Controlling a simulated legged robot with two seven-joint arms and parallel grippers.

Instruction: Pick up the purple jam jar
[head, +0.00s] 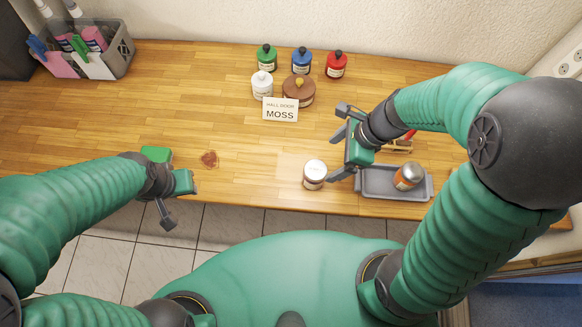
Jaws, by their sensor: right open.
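A small jar (314,175) with a white lid and dark contents stands upright near the front edge of the wooden counter; its purple colour is hard to make out. My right gripper (338,153) is open and empty, just above and right of this jar in the picture, with its fingers pointing left. I cannot tell whether the lower finger touches the jar. My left gripper (168,198) is at the counter's front edge, well left of the jar. Only part of its jaws shows, and nothing is seen in them.
A grey tray (376,192) holding an orange jar (408,177) is right of the white-lidded jar. A sign (280,110) reading MOSS and several coloured bottles (302,61) stand behind. A brown patch (209,159) and a full grey bin (118,62) are left. The counter's (190,95) middle-left is clear.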

